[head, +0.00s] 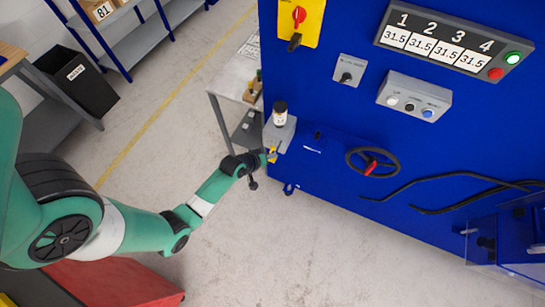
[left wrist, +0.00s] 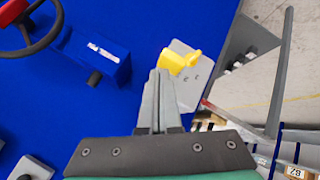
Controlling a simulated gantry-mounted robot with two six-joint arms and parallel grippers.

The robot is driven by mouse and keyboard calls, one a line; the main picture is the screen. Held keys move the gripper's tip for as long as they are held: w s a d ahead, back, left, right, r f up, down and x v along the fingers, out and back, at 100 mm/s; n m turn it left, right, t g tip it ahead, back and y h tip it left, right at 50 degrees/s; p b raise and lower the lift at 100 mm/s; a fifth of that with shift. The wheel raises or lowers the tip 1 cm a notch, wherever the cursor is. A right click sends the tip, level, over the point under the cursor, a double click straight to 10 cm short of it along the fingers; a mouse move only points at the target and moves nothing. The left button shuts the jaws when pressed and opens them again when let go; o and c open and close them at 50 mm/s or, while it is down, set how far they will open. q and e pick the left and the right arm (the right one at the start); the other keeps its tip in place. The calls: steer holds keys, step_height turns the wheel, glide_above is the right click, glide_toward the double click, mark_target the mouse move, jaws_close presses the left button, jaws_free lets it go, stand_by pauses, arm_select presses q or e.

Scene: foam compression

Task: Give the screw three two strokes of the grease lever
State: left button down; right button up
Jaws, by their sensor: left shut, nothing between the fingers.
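The grease unit is a grey block (head: 279,132) with a white, dark-capped reservoir (head: 280,114) on the left edge of the blue machine. Its yellow lever (head: 272,156) sticks out low on the block. The lever also shows in the left wrist view (left wrist: 181,60), in front of a grey plate (left wrist: 192,88). My left gripper (head: 262,159) is shut and empty, its fingertips (left wrist: 160,74) close beside the lever; I cannot tell whether they touch. The display panel (head: 447,38) numbers the screws 1 to 4, each reading 31.5. My right gripper is out of view.
A handwheel with a red handle (head: 372,164) and black cables (head: 450,191) lie right of the grease unit. A grey side table (head: 234,85) stands behind it. A button box (head: 414,97) is mounted above. The floor (head: 270,240) in front is clear.

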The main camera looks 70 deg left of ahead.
arm_select(q)
steer(key=shift+f+b, duration=0.95)
steer(key=shift+f, duration=0.3)
stand_by(0.8)
stand_by(0.5)
steer(key=shift+r+p, duration=1.75)
steer(key=shift+p, duration=0.05)
step_height(320, 180, up, 5)
steer(key=p, duration=0.5)
steer(key=shift+r, duration=0.1)
steer(key=shift+d, duration=0.15)
